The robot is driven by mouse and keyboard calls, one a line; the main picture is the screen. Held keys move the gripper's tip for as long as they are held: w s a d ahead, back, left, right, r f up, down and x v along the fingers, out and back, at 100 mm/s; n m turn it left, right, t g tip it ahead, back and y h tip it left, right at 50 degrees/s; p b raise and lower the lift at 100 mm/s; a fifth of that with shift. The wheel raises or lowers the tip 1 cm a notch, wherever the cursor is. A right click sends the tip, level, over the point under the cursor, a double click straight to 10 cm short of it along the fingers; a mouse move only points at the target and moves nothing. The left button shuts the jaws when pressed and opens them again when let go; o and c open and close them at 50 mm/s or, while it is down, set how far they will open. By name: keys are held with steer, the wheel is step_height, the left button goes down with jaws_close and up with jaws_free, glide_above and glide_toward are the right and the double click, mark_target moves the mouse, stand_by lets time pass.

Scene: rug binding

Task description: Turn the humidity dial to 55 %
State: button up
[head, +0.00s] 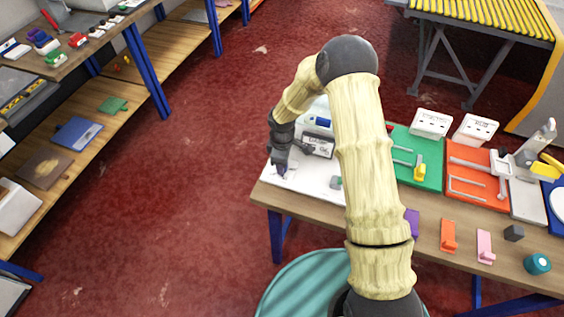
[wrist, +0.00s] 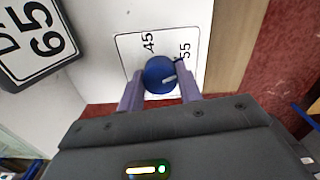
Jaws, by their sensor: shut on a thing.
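The humidity dial (wrist: 159,74) is a round blue knob with a white pointer mark, on a white scale card (wrist: 131,49) printed with 45 and 55. My gripper (wrist: 160,88) has its two purple-grey fingers shut on the knob, one on each side. The pointer mark lies toward the right finger, on the same side as the 55; I cannot tell whether it lines up with it. In the head view my gripper (head: 280,172) reaches down onto the white panel (head: 318,182) at the bench's left end, and the dial is hidden there.
A dark-framed sign reading 65 (wrist: 38,40) stands beside the card. To the right on the bench are a green board (head: 428,178), an orange board (head: 468,198) and several small coloured pieces. A shelf unit (head: 130,60) stands at the left, with red floor between.

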steer(key=shift+w+a+r+n, duration=0.1)
steer(key=shift+r+n, duration=0.05)
steer(key=shift+n, duration=1.05)
steer(key=o, duration=1)
step_height(320, 180, up, 17)
steer(key=b, duration=0.2)
steer(key=shift+r, duration=0.15)
